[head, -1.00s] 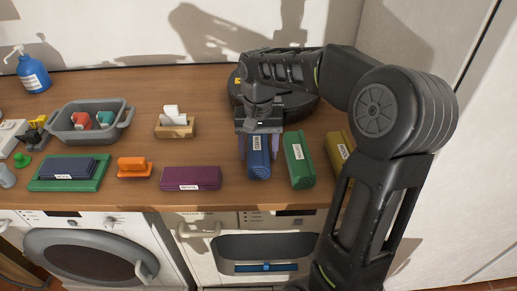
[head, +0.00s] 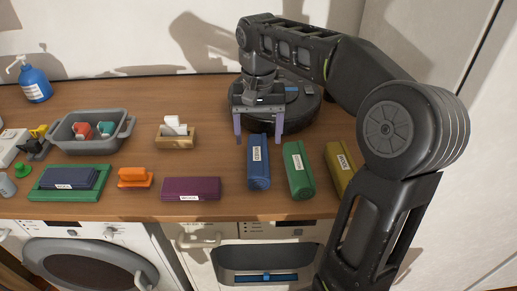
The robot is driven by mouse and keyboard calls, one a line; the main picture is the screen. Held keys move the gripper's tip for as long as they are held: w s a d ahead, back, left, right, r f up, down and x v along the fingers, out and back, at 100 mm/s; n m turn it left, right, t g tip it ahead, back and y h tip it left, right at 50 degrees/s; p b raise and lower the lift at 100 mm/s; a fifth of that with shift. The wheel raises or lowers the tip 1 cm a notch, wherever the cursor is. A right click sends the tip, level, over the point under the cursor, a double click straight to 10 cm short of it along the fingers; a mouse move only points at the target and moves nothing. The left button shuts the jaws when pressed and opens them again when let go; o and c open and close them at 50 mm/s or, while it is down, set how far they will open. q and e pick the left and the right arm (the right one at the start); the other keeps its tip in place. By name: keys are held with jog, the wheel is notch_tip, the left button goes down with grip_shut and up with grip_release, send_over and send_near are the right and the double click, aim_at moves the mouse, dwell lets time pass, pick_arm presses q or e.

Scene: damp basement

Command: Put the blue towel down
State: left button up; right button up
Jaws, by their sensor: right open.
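The blue towel (head: 258,172) is a rolled, labelled bundle lying on the wooden counter, between the purple towel (head: 190,188) and the green towel (head: 298,172). My right gripper (head: 258,138) is open above and behind the blue towel, its two purple fingers spread to either side of the towel's far end. It holds nothing. The blue towel rests on the counter by itself. My left gripper is not in view.
A yellow towel (head: 340,168) lies to the right, partly hidden by my arm. A black round device (head: 300,105) sits behind. A wooden card holder (head: 176,138), orange brush (head: 134,177) and grey basket (head: 88,143) stand left. The counter's front edge is close to the towels.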

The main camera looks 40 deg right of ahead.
aim_at(258, 156)
jog(key=shift+r+p, duration=1.45)
jog(key=shift+r, duration=0.1)
